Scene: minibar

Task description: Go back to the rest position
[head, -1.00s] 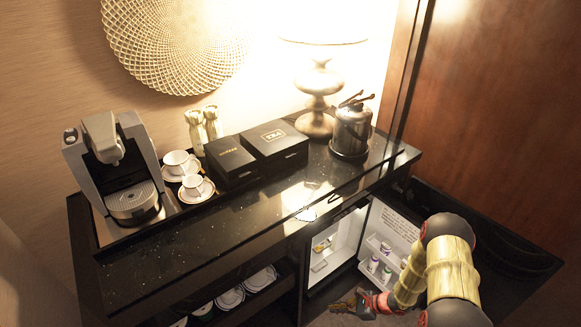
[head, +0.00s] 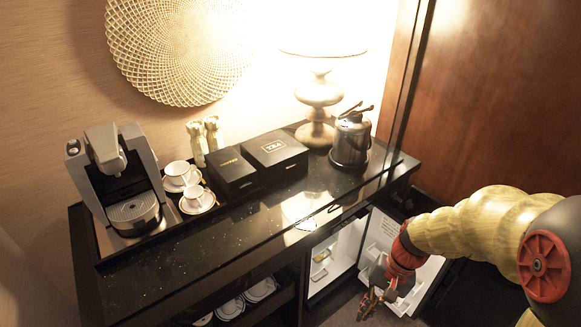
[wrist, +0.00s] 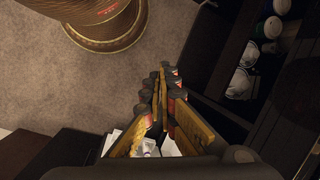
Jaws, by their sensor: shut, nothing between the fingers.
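My gripper (head: 372,302) is at the lower right of the head view, in front of the open minibar fridge (head: 334,258). It points down and is low, beside the open fridge door (head: 428,270). In the wrist view its fingers (wrist: 163,78) meet at their tips, with nothing held between them. My arm comes in from the right edge of the head view and covers much of the fridge door.
The black counter (head: 240,235) holds a coffee machine (head: 122,180), cups on saucers, two dark boxes (head: 275,150), a metal ice bucket (head: 351,140) and a lamp (head: 317,100). Shelves with crockery (wrist: 240,82) lie below.

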